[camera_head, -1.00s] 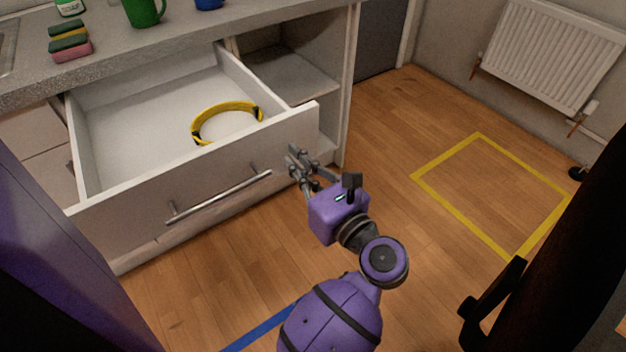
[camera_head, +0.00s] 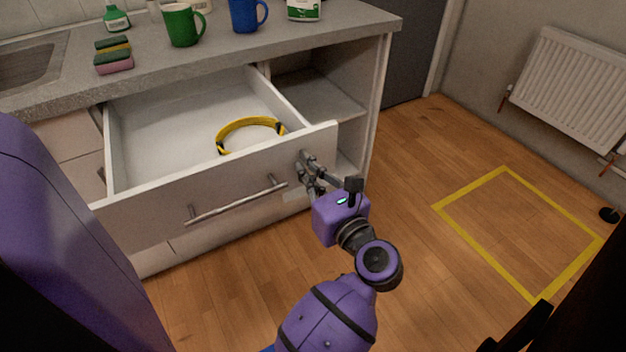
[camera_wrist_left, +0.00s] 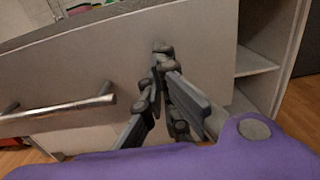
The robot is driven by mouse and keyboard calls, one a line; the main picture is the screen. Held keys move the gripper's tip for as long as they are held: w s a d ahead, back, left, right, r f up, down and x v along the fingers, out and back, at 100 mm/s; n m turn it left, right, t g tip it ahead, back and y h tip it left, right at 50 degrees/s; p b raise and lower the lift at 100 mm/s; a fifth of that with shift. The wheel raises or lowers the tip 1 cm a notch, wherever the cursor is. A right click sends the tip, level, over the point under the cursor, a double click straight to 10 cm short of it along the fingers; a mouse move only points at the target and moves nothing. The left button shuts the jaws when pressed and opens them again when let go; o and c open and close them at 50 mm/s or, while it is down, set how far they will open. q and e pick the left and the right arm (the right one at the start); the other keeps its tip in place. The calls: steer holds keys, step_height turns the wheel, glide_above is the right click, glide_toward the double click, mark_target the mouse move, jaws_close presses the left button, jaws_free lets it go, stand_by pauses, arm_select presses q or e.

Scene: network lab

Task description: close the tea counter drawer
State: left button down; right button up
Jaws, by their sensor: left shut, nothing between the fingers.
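The white tea counter drawer (camera_head: 140,206) stands open under the counter, with a bar handle (camera_head: 238,201) on its front. A yellow and black band-shaped object (camera_head: 250,123) lies inside it near the front. My left gripper (camera_head: 306,160) is shut and empty, at the right end of the drawer front, to the right of the handle. In the left wrist view its fingertips (camera_wrist_left: 162,62) are at the drawer face (camera_wrist_left: 120,60); whether they touch is hard to tell. The handle is on the left there (camera_wrist_left: 58,109). My right gripper is not in view.
The grey countertop (camera_head: 230,48) holds a green mug (camera_head: 183,26), a blue mug (camera_head: 245,14), stacked sponges (camera_head: 113,56) and bottles. An open shelf (camera_head: 315,93) is right of the drawer.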

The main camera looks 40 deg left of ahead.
arm_select(q)
glide_toward(243, 99)
steer(key=s+d+r, duration=0.1)
steer(key=d, duration=0.1)
steer(key=s+d+r, duration=0.1)
steer(key=d, duration=0.2)
steer(key=s+d+r, duration=0.1)
steer(key=d, duration=0.1)
steer(key=shift+s+d+r, duration=0.15)
steer(key=shift+r, duration=0.15)
steer(key=b+x, duration=0.2)
steer(key=x, duration=1.4)
steer(key=shift+a+f, duration=0.1)
steer(key=shift+a, duration=0.1)
steer(key=shift+w+a+b, duration=0.35)
steer(key=shift+a, duration=0.25)
steer(key=shift+r, duration=0.2)
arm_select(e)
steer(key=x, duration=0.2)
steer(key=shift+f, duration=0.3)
